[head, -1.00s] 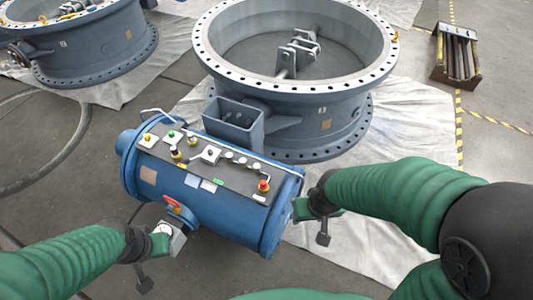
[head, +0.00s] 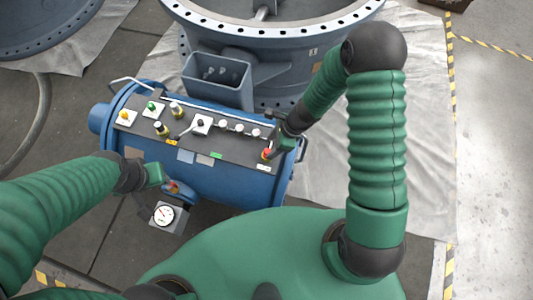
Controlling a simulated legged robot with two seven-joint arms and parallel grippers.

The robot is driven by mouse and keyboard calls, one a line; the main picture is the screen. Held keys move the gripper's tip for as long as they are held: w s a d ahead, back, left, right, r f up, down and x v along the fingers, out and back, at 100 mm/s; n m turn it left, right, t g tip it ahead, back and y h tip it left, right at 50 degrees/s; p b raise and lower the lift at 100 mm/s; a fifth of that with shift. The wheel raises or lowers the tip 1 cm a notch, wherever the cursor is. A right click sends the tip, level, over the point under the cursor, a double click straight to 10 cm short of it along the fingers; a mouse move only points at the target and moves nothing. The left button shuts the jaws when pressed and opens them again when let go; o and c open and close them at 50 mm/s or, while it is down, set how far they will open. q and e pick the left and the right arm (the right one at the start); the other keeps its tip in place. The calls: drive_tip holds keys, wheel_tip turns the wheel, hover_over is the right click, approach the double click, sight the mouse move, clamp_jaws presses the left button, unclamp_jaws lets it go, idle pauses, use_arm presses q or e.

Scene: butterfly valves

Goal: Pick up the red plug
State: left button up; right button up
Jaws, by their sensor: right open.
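A blue cylinder (head: 230,183) carries a dark control panel (head: 185,142) on top. A small red-topped piece (head: 266,154), the likely red plug, stands at the panel's right end on a light plate. My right gripper (head: 273,149) points down at it, open, its fingers close beside the red top and partly hiding it; I cannot tell if they touch it. My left gripper (head: 158,178) is at the cylinder's near side, beside a red handle (head: 173,187) above a pressure gauge (head: 163,214). Its fingers are too small and covered to read.
Several knobs and buttons, including a green one (head: 152,107) and a yellow one (head: 124,115), line the panel. A grey open box (head: 216,80) and a large round valve (head: 275,40) stand behind. Floor is free at the right.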

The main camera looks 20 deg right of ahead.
sight(268, 151)
drive_tip(key=x, duration=0.3)
drive_tip(key=b+x, duration=0.1)
drive_tip(key=shift+s+a+f, duration=0.1)
drive_tip(key=shift+s+f, duration=0.05)
drive_tip(key=shift+s, duration=0.05)
drive_tip(key=shift+w+f, duration=0.1)
drive_tip(key=shift+f, duration=0.2)
drive_tip(key=shift+r, duration=0.1)
clamp_jaws()
